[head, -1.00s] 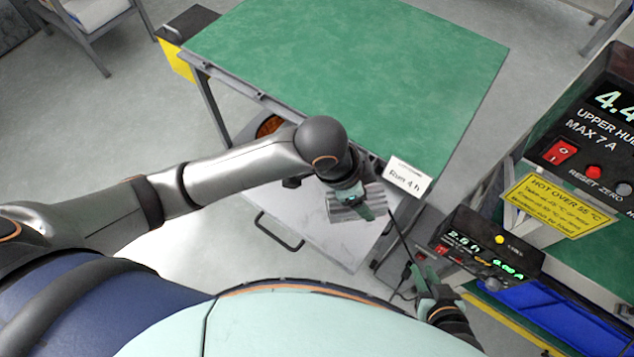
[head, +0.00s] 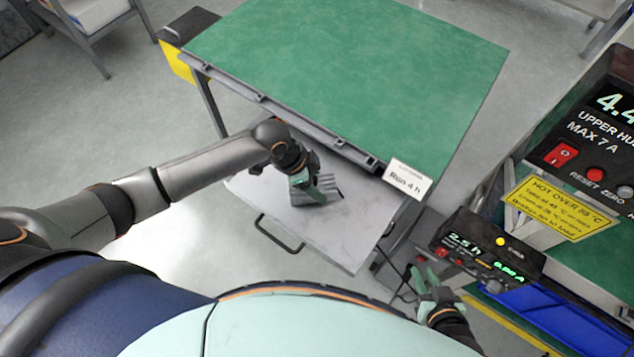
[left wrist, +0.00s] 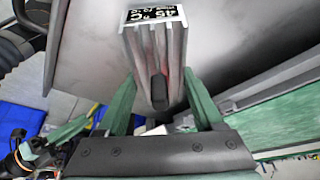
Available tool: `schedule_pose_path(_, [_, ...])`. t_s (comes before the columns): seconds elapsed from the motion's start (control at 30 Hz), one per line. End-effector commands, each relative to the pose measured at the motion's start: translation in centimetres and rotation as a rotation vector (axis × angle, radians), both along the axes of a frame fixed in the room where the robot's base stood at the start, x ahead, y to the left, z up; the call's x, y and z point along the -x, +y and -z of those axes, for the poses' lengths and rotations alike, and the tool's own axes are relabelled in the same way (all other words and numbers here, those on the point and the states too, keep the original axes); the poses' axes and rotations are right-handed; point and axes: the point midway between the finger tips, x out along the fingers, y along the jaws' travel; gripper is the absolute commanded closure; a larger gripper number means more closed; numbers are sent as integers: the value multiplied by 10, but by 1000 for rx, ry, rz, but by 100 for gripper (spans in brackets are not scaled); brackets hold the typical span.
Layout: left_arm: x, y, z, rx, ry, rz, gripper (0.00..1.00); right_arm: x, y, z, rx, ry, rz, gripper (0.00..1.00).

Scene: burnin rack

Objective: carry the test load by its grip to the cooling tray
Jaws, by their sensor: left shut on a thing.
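The test load (head: 322,186) is a grey finned metal block. In the left wrist view the load (left wrist: 152,48) carries a black and white label reading 45 °C at its far end and a dark grip (left wrist: 159,92) at its near end. My left gripper (head: 308,186) is shut on it, with green fingers either side of the grip. The load is over a grey metal tray (head: 345,235), apparently the cooling tray, under the green bench; whether it touches the tray is unclear. My right gripper (head: 424,276) is empty by the instruments, its fingers apart.
A handle (head: 278,236) is on the tray's front. To the right stand a small display box (head: 487,250), a blue bin (head: 560,315) and a yellow hot-surface sign (head: 558,205).

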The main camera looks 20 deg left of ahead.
Motion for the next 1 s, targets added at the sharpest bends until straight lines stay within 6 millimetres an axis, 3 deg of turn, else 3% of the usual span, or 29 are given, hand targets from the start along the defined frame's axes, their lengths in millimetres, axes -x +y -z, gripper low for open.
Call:
schedule_pose_path(0.47, [-1,-1,10,2,-4,-1,100,0,0,2,0,0,0,75])
schedule_pose_path(0.5, [0,0,10,1,-1,0,27,0,0,1,0,0,0,75])
schedule_pose_path(0.73, [0,0,9,1,-1,0,2,0,0,1,0,0,0,75])
schedule_pose_path(1.0, [0,0,7,0,-2,-1,2,0,0,0,0,0,0,75])
